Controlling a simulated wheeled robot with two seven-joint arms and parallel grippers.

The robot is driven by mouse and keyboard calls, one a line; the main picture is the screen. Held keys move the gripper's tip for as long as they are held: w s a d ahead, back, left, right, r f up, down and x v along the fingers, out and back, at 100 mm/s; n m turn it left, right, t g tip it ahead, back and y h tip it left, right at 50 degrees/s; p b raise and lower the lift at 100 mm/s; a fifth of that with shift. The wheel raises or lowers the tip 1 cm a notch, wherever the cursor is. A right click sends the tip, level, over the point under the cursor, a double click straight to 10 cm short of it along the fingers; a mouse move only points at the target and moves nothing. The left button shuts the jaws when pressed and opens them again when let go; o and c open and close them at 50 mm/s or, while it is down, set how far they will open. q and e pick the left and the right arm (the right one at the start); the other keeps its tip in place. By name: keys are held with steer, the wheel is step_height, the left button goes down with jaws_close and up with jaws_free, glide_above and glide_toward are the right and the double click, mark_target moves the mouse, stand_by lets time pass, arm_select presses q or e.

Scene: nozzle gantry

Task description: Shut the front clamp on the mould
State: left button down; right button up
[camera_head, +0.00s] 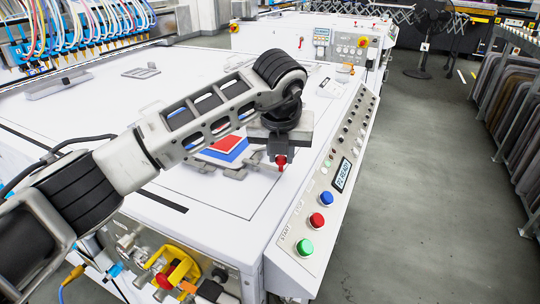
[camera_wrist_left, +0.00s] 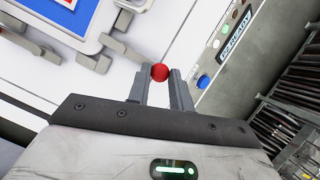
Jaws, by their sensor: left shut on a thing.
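The mould (camera_wrist_left: 45,27) is a grey frame with a blue and red face at the top left of the left wrist view. In the head view its blue and red face (camera_head: 226,148) shows partly behind my left arm. Grey clamp parts (camera_wrist_left: 122,48) lie along its edge. My left gripper (camera_head: 280,153) is shut on a red knob (camera_wrist_left: 160,72), which sits between its two fingertips. The knob also shows below the gripper in the head view (camera_head: 281,162). My right gripper is not in view.
The white machine top (camera_head: 215,195) is mostly clear around the mould. A control panel (camera_head: 328,195) with green, red and blue buttons and a small display runs along its right edge. A yellow handle (camera_head: 178,265) sits on the front. Racks (camera_head: 510,100) stand at the far right.

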arm_select(q)
steer(key=shift+w+r, duration=0.1)
stand_by(0.3)
steer(key=c, duration=1.3)
jaws_free()
steer(key=shift+o, duration=0.2)
steer(key=d+v, duration=0.1)
steer(key=v, duration=1.5)
steer(key=shift+a, duration=0.4)
